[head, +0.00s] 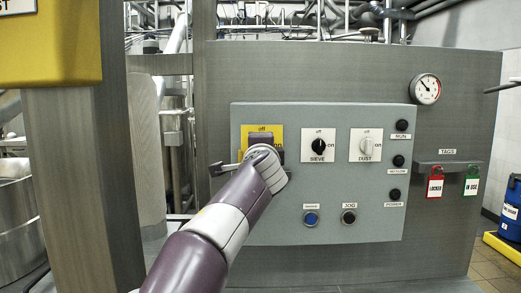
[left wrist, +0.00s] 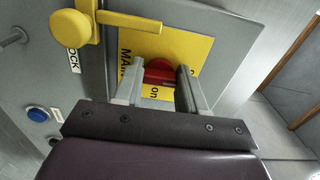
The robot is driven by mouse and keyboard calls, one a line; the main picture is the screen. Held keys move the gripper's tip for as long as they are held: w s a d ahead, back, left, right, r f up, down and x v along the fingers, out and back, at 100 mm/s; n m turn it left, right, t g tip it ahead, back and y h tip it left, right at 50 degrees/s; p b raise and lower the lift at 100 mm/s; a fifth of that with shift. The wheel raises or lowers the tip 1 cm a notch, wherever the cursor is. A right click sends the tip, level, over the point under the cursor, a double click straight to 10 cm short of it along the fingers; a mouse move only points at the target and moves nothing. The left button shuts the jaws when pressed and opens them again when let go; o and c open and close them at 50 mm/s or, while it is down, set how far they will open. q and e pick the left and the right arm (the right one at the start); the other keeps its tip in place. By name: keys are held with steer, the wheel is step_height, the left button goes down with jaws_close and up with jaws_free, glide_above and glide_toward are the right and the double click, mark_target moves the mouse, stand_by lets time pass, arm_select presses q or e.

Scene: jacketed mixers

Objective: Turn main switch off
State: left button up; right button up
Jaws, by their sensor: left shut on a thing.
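The main switch is a yellow plate (head: 250,132) with "off" at its top, at the upper left of the grey control panel (head: 375,220). My left gripper (head: 264,150) covers most of it in the head view. In the left wrist view, the red knob (left wrist: 158,71) sits on the yellow plate (left wrist: 185,50), with "on" lettering beside it. My left gripper (left wrist: 163,84) has a finger on each side of the knob and is shut on it. The knob's exact angle is partly hidden by the fingers. My right gripper is in neither view.
A SIEVE switch (head: 319,146) and a DUST switch (head: 366,145) are to the right. Blue (head: 311,218) and black JOG (head: 349,217) buttons are below. A yellow knobbed lever (left wrist: 70,29) is close beside the plate in the wrist view. Tags (head: 435,187) hang at right.

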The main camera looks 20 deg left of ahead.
arm_select(q)
steer(key=o, duration=1.1)
steer(key=shift+c, duration=0.2)
steer(key=b+v, duration=0.5)
steer(key=v, duration=0.7)
steer(key=shift+s, duration=0.35)
